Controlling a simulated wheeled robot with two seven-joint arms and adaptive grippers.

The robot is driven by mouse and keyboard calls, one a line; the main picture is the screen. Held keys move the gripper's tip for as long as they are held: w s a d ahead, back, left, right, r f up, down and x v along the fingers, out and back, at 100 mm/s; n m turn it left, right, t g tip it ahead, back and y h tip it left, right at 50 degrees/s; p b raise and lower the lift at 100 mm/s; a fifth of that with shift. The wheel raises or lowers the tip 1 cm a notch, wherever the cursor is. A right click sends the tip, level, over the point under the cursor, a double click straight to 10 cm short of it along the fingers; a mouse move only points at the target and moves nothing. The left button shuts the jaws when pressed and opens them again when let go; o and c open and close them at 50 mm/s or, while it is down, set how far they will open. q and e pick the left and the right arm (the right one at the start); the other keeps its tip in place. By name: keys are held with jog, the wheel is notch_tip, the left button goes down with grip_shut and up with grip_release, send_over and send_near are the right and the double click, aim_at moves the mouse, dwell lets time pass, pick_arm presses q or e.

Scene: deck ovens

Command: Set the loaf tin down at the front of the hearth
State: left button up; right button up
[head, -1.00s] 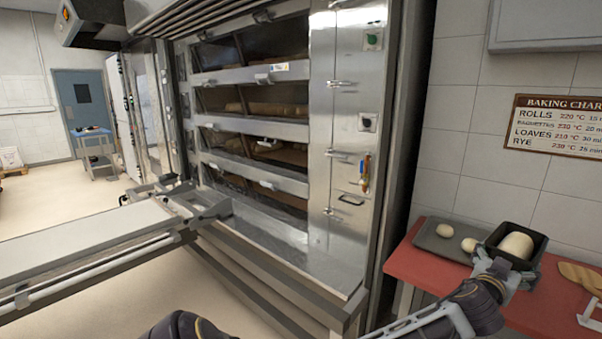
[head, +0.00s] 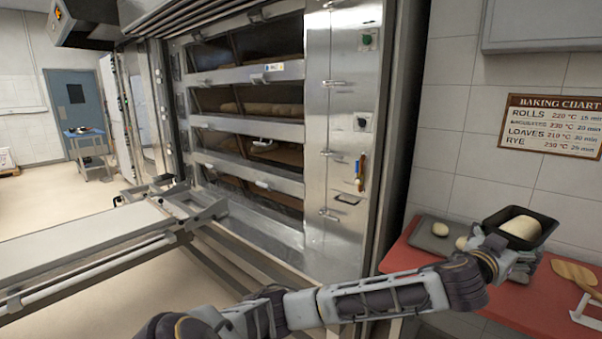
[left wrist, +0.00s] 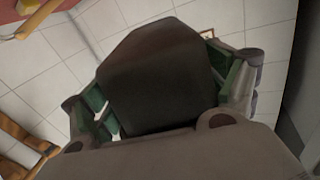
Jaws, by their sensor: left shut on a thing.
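The loaf tin (head: 545,227) is dark, with pale dough (head: 522,227) in it. It is held above the red table at the right, and it fills the middle of the left wrist view (left wrist: 160,80). My left gripper (head: 497,246) is shut on the tin's near side; in the left wrist view its green-padded fingers lie on both sides of it. The deck oven (head: 250,140) stands left of centre with several stacked decks. My right gripper is out of view.
A long loader (head: 85,232) juts out left of the oven. The oven's steel side panel (head: 340,130) stands between the hearths and the table.

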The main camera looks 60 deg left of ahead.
pick_arm(q)
jog(key=shift+s+a+f, duration=0.1)
jog(key=shift+s, duration=0.35)
jog(key=shift+s+a+f, duration=0.1)
jog(key=shift+s, duration=0.3)
jog(key=s+a+f, duration=0.1)
jog(key=s+f, duration=0.3)
jog(key=f, duration=0.5)
jog(key=s+a+f, duration=0.2)
jog(key=s+f, duration=0.3)
jog(key=f, duration=0.4)
jog(key=s+a+f+y, duration=0.1)
jog(key=s+f, duration=0.4)
jog(key=f, duration=0.4)
jog(key=shift+a+n, duration=0.15)
jog(key=shift+n, duration=0.25)
jog(key=shift+f, duration=0.1)
